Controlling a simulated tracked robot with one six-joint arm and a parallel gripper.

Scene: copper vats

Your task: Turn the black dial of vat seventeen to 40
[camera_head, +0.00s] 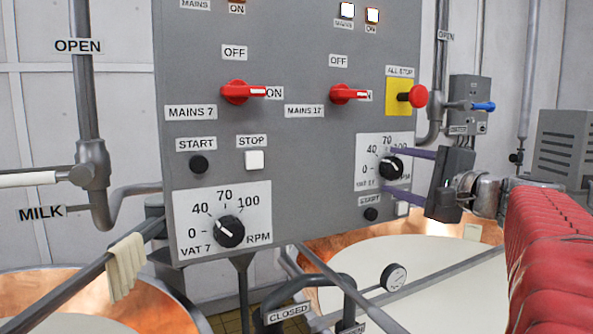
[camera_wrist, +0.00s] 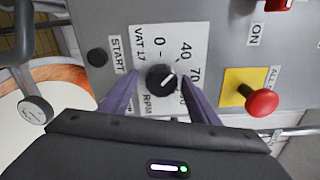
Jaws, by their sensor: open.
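The black dial of vat 17 (camera_head: 391,168) is on the grey control panel, on a white scale plate marked 0, 40, 70, 100. In the wrist view the fingers (camera_wrist: 160,74) lie to the left and right of the dial. I cannot tell whether they touch it. The plate's 70 and 100 are partly covered in the wrist view.
A similar vat 7 dial (camera_head: 230,231) is lower left on the panel. A red all-stop button (camera_head: 418,96) sticks out above my gripper. A red mains 17 switch (camera_head: 347,94) and a black start button (camera_head: 371,214) are near. Pipes and copper vats lie below.

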